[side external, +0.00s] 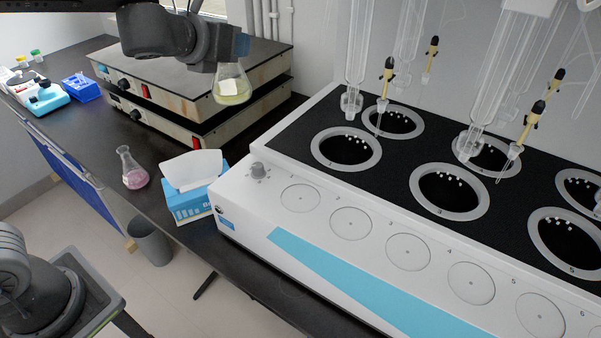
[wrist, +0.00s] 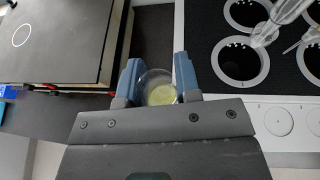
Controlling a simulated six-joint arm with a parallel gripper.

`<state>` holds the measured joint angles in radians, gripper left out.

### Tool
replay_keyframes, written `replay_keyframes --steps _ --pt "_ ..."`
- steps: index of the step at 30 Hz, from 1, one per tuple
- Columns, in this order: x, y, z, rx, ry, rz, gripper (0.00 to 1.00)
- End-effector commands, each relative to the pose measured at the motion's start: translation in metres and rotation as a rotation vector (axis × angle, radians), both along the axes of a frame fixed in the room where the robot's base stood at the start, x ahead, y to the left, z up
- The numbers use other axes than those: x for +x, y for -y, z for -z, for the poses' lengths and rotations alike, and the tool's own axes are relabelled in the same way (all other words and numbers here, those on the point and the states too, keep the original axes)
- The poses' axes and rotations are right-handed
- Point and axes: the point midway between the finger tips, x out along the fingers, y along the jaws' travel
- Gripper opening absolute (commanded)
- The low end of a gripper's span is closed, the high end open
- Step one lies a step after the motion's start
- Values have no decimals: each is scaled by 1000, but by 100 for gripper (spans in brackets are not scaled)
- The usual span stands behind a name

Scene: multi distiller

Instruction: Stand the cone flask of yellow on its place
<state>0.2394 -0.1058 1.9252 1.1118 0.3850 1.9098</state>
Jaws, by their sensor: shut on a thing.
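The cone flask of yellow (side external: 232,86) is clear glass with pale yellow liquid and a white label. My gripper (side external: 240,48) is shut on its neck and holds it upright in the air, in front of the stacked hot plates in the side view. In the wrist view the flask (wrist: 160,90) sits between the two blue fingers of my gripper (wrist: 158,82). The distiller (side external: 330,230) is at the right, with round ringed wells in its black top and a row of numbered white discs along its front ledge. Which spot is the flask's place is not marked.
A flask with pink liquid (side external: 132,170) stands on the dark bench, left of a tissue box (side external: 193,200). Stacked hot plates (side external: 190,85) stand behind. Glass tubes and yellow clamps (side external: 388,75) hang above the distiller wells. A blue rack (side external: 82,88) is far left.

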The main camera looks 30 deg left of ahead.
Motion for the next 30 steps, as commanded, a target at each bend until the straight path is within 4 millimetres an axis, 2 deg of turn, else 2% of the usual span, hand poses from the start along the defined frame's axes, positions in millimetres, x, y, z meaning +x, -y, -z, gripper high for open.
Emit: replay_keyframes --steps 3,11,23,30 --pt "-8 18 0 0 4 57 0" --pt "-20 46 0 -1 8 144 0" --pt "-19 43 25 1 6 137 0" --pt "-19 43 46 1 5 135 0"
